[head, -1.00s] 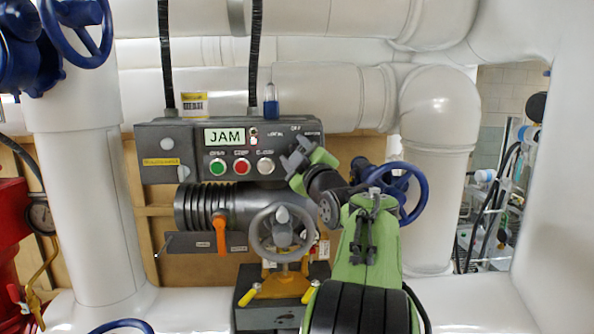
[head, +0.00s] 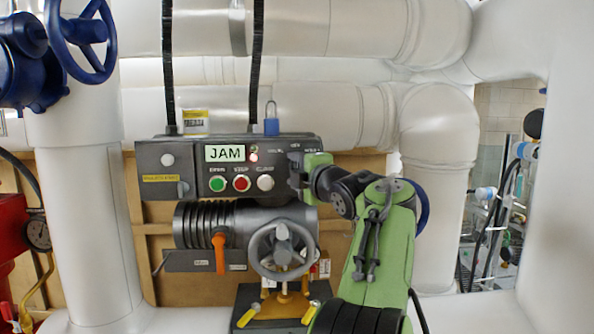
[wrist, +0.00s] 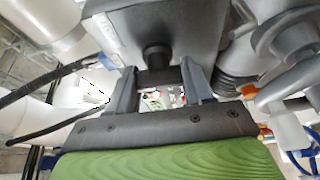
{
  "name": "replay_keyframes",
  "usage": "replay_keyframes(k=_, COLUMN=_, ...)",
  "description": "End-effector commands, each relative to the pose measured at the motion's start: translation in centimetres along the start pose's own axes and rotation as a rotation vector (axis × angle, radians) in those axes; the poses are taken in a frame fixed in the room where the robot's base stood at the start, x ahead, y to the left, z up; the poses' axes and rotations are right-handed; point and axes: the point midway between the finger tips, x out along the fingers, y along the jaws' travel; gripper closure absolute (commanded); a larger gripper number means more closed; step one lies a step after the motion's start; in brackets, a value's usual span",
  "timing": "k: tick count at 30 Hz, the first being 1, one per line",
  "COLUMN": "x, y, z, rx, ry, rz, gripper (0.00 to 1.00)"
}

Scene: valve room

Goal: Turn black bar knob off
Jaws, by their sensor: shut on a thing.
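The grey control box (head: 150,160) hangs at mid-picture in the head view, its display reading JAM. The black bar knob (wrist: 157,56) shows in the wrist view as a dark round base with a bar across it. My gripper (wrist: 160,84) has one finger on each side of the bar and is shut on it. In the head view my gripper (head: 299,178) is at the right end of the box's front and hides the knob, so its setting cannot be read there.
Green, red and white buttons (head: 241,183) sit left of my gripper. A blue padlock (head: 271,126) stands on the box. Below are an orange lever (head: 220,252) and a grey handwheel (head: 283,250). White pipes (head: 440,150) and a blue valve wheel (head: 85,30) surround the box.

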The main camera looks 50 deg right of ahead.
Motion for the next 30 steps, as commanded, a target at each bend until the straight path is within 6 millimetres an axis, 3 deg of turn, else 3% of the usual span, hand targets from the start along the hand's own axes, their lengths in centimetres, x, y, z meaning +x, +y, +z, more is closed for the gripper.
replay_keyframes(k=14, x=0.04, y=-0.16, z=0.03, rx=-0.011, ry=0.0, rz=-0.009, gripper=0.79)
replay_keyframes(k=15, x=0.04, y=-0.16, z=0.04, rx=-0.011, ry=0.0, rz=-0.009, gripper=0.46)
replay_keyframes(k=19, x=0.04, y=-0.13, z=0.03, rx=-0.011, ry=0.0, rz=-0.008, gripper=0.26)
replay_keyframes(k=30, x=-0.81, y=-0.06, z=0.05, rx=-0.013, ry=-0.001, rz=-0.004, gripper=0.23)
